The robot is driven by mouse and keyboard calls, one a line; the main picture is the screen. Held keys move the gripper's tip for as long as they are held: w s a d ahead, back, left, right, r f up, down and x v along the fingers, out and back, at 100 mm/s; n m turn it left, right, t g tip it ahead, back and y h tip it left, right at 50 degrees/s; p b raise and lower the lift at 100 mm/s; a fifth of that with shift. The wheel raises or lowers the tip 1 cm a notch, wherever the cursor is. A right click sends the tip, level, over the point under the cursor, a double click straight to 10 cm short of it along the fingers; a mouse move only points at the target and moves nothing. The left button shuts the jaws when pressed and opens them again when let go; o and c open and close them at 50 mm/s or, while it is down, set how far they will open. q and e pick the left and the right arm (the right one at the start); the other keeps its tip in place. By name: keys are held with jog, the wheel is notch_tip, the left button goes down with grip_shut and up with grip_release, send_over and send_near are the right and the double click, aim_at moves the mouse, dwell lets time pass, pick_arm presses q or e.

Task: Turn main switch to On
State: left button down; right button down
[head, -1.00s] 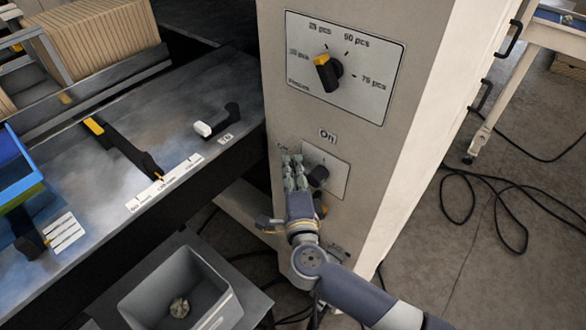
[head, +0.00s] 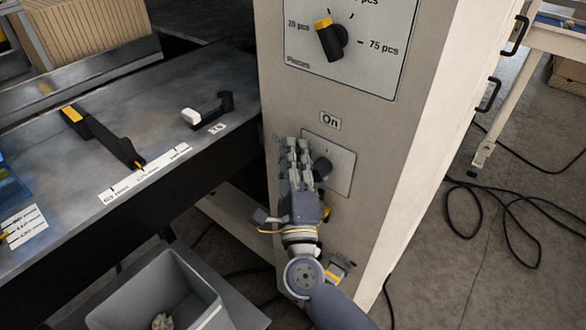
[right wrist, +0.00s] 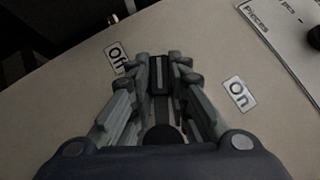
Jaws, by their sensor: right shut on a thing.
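The main switch is a dark knob (head: 321,170) on a pale plate (head: 343,165) on the front of the machine cabinet. The "On" label (head: 330,121) is above the plate, and it also shows at the right in the right wrist view (right wrist: 239,93). The "Off" label (right wrist: 118,56) is at the left in the right wrist view. My right gripper (head: 297,150) is at the switch and covers part of it. In the right wrist view its fingers (right wrist: 160,80) are closed on the black switch handle (right wrist: 159,75), which lies between the two labels. My left gripper is not in view.
A selector dial (head: 331,40) with pcs marks is higher on the cabinet (head: 400,180). A dark worktop (head: 60,170) with sliders is at the left, above a grey bin (head: 130,300). Cables (head: 500,205) lie on the floor at the right.

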dwell(0.3)
jog(key=c, duration=1.5)
grip_release()
jog(key=v, duration=1.2)
jog(key=shift+f, duration=0.1)
